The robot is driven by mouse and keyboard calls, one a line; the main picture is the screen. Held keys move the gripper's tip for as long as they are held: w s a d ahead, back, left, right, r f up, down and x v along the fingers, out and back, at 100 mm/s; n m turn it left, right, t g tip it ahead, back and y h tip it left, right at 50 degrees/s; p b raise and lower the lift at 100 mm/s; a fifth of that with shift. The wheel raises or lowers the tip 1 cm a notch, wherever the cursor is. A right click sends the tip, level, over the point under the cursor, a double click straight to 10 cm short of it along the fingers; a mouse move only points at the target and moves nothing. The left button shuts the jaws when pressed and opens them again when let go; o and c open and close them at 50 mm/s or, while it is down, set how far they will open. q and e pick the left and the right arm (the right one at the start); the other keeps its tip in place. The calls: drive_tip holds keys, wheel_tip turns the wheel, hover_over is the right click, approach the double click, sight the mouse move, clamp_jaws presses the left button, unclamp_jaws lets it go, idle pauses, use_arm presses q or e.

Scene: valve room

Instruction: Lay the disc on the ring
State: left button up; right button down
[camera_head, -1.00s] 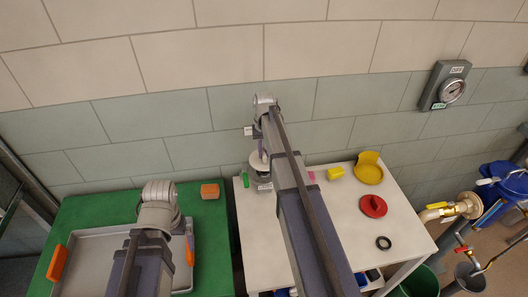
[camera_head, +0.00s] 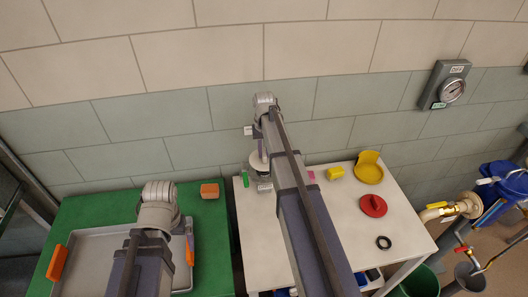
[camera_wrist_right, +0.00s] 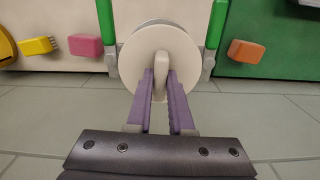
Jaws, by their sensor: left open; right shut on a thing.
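My right gripper (camera_wrist_right: 161,85) is shut on the upright grip of a pale cream disc (camera_wrist_right: 185,50). The disc also shows in the head view (camera_head: 257,161), at the back left of the white table, partly hidden by my arm. In the wrist view, a thin grey rim (camera_wrist_right: 160,22) shows just behind the disc; whether they touch I cannot tell. Green bars (camera_wrist_right: 216,22) with grey ends stand on both sides of the disc. A small black ring (camera_head: 384,242) lies at the table's right front. My left gripper (camera_head: 160,200) is above the grey tray; its fingers are mostly hidden.
On the white table (camera_head: 340,225) are a red disc (camera_head: 373,205), a yellow dish (camera_head: 369,171), a yellow block (camera_head: 335,173) and a pink block (camera_head: 311,175). An orange block (camera_head: 210,191) sits on the green table (camera_head: 213,240). The tray (camera_head: 90,250) has orange pieces at its sides.

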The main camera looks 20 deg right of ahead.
idle(0.4)
drive_tip(key=shift+f+b, duration=1.1)
drive_tip(key=shift+f, duration=0.05)
drive_tip(key=shift+f, duration=0.2)
drive_tip(key=shift+f+b, duration=0.35)
drive_tip(key=shift+b, duration=0.25)
drive_tip(key=shift+f+b, duration=0.7)
idle(1.4)
idle(0.3)
drive_tip(key=shift+c, duration=1.6)
unclamp_jaws()
drive_tip(key=shift+r, duration=0.15)
